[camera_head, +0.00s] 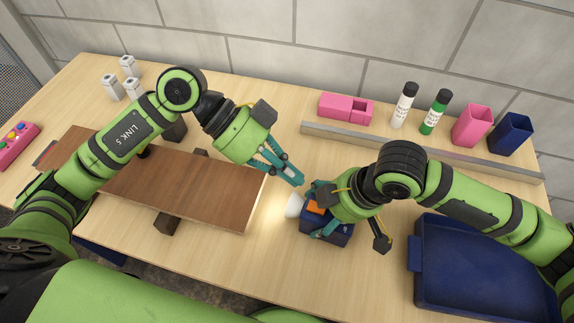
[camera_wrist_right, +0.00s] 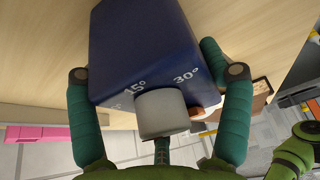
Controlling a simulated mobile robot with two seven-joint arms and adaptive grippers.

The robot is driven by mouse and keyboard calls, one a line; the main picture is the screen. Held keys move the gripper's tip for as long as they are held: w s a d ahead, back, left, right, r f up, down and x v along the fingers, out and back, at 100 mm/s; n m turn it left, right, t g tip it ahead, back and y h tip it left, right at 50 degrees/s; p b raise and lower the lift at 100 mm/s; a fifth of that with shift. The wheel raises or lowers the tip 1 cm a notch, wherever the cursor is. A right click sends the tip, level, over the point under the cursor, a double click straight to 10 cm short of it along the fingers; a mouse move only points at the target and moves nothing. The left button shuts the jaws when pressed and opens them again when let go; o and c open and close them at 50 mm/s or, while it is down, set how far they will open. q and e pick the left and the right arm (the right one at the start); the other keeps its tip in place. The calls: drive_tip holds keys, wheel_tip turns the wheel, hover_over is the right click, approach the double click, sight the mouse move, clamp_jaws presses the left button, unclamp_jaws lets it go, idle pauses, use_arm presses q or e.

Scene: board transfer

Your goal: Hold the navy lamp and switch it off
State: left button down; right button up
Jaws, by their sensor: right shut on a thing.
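The navy lamp (camera_head: 341,239) is a boxy block on the table, right of the brown board, with an orange part (camera_head: 316,207) on top and a white cone (camera_head: 293,206) at its left. A bright patch lies on the table beside the cone. My right gripper (camera_head: 322,213) is shut on the lamp. The right wrist view shows the navy body (camera_wrist_right: 140,45) between both fingers, with 15° and 30° marks and a grey round part (camera_wrist_right: 162,114). My left gripper (camera_head: 297,181) is above and behind the cone, its fingertips together, apart from the lamp.
A brown board (camera_head: 215,195) lies on dark supports at left. A blue tray (camera_head: 440,285) is at front right. A grey bar (camera_head: 460,160) runs along the back, with pink and navy containers, two bottles and a pink box behind it. Metal pieces stand at back left.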

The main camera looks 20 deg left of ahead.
sight(308, 202)
use_arm(q)
drive_tip(key=x, duration=0.6)
drive_tip(key=shift+d+f, duration=0.15)
drive_tip(key=shift+d+f, duration=0.2)
drive_tip(key=shift+f, duration=0.15)
drive_tip(key=shift+a+f, duration=0.2)
drive_tip(key=shift+a, duration=0.65)
